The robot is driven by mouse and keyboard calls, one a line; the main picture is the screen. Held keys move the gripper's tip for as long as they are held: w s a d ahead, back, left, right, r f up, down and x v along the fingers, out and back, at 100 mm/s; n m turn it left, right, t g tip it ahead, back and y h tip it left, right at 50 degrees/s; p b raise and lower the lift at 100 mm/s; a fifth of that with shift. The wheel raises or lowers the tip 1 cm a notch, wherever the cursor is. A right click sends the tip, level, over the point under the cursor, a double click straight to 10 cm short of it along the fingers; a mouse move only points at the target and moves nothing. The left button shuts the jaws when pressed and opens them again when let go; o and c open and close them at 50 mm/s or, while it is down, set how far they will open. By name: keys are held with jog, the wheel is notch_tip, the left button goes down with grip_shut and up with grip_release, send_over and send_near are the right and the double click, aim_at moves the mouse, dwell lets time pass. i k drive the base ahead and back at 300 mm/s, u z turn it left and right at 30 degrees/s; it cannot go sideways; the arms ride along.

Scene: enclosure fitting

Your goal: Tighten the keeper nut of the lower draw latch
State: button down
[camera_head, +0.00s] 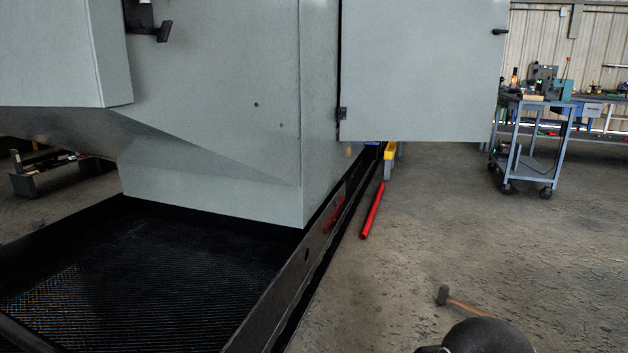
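No lower draw latch or keeper nut can be made out for certain. A small dark fitting (342,114) sits at the lower left edge of the open grey door panel (420,70); I cannot tell whether it is a hinge or a latch part. A black handle (163,31) sticks out of the grey enclosure (220,90) at the upper left. A dark rounded shape at the bottom edge looks like part of my arm. My gripper's fingers are not in view.
A black-rimmed grating tray (130,275) lies below the enclosure. A hammer (462,302) and a red bar (373,212) lie on the concrete floor. A blue-grey tool cart (530,140) stands at the right. The floor between is mostly clear.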

aim_at(162, 33)
jog(key=u, duration=1.05)
jog(key=i, duration=0.4)
jog(key=z, duration=0.4)
